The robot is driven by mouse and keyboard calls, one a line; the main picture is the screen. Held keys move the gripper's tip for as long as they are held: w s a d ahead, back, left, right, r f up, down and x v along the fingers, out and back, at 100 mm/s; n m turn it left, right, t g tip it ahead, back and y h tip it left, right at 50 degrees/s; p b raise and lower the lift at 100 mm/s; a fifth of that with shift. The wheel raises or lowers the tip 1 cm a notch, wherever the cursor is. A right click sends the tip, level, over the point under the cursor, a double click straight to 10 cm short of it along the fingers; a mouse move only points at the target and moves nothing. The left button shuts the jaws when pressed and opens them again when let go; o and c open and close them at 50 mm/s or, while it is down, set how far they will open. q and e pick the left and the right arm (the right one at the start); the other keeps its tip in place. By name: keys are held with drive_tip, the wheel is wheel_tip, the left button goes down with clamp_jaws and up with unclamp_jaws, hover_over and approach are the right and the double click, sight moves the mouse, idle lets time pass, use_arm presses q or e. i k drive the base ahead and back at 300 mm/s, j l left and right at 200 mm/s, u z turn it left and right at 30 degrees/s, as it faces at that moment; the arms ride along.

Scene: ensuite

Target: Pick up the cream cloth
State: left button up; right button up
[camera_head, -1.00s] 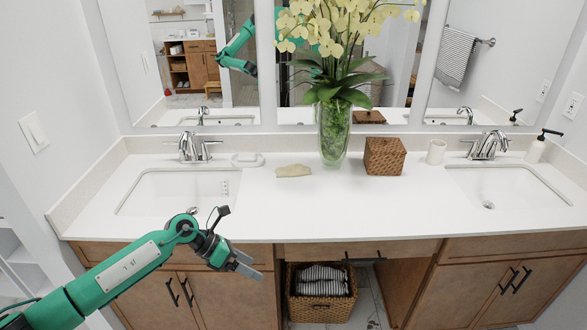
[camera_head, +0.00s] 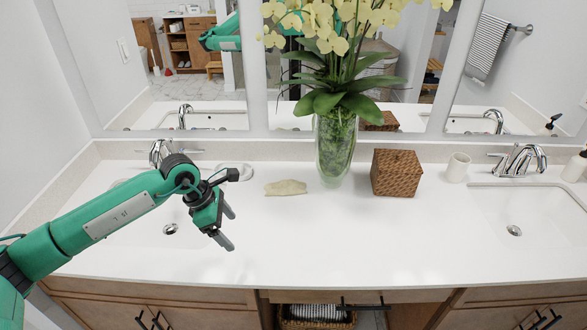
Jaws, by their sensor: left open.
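The cream cloth (camera_head: 286,188) lies as a small folded bundle on the white counter, left of the glass vase. My left gripper (camera_head: 231,229) is open and empty, over the counter by the right edge of the left sink. It is to the left of the cloth and nearer to me, apart from it. My left arm hides much of the left sink. My right gripper is not in view.
The vase (camera_head: 336,148) of yellow orchids stands close behind the cloth on the right. A wicker box (camera_head: 396,173) and a white cup (camera_head: 457,168) stand farther right. A soap dish (camera_head: 238,172) is left of the cloth. The front middle counter (camera_head: 340,238) is clear.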

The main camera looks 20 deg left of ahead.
sight(291, 187)
drive_tip(key=i, duration=1.1)
